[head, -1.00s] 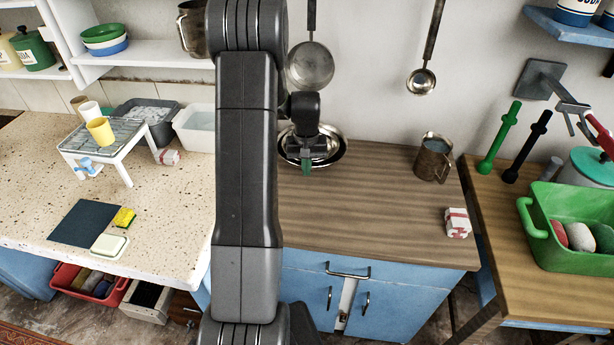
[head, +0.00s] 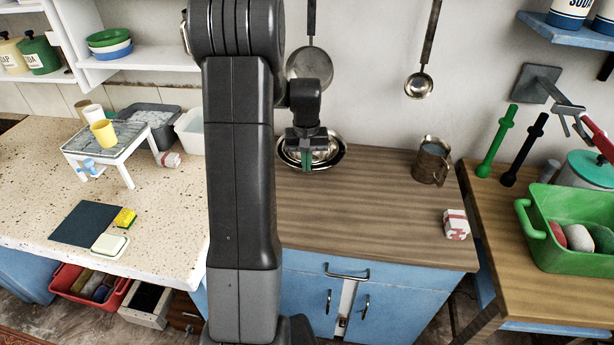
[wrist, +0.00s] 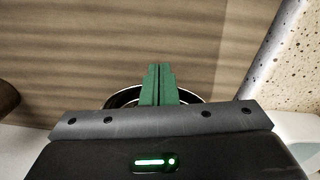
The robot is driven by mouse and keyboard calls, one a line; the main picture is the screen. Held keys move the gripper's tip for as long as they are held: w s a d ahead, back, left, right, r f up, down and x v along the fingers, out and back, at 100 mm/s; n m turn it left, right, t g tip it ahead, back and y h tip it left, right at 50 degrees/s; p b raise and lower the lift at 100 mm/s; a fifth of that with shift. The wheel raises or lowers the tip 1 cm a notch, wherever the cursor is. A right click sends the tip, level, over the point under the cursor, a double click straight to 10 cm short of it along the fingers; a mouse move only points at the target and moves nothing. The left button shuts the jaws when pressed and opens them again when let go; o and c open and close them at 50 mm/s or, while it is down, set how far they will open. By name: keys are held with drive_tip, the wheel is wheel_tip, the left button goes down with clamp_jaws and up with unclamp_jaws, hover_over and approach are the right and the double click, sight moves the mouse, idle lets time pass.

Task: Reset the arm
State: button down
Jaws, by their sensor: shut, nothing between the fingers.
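My gripper (head: 307,160) is in front of the back wall, over the wooden worktop (head: 390,200). In the head view it overlaps a metal bowl (head: 337,160) on the worktop. In the wrist view its green fingers (wrist: 160,85) are together with nothing between them. The bowl's dark and bright rim (wrist: 120,97) shows behind the fingers there. I cannot tell the exact height of the gripper above the bowl. My arm stands upright through the middle of the head view and hides part of the counter.
A metal mug (head: 431,162) and a red-and-white packet (head: 456,224) stand right on the worktop. A pan (head: 309,66) and a ladle (head: 419,84) hang behind. A white rack (head: 125,155) stands left; a green tub (head: 560,245) stands right. The worktop's middle is clear.

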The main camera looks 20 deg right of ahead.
drive_tip(key=shift+s+r, duration=0.15)
drive_tip(key=shift+r, duration=1.95)
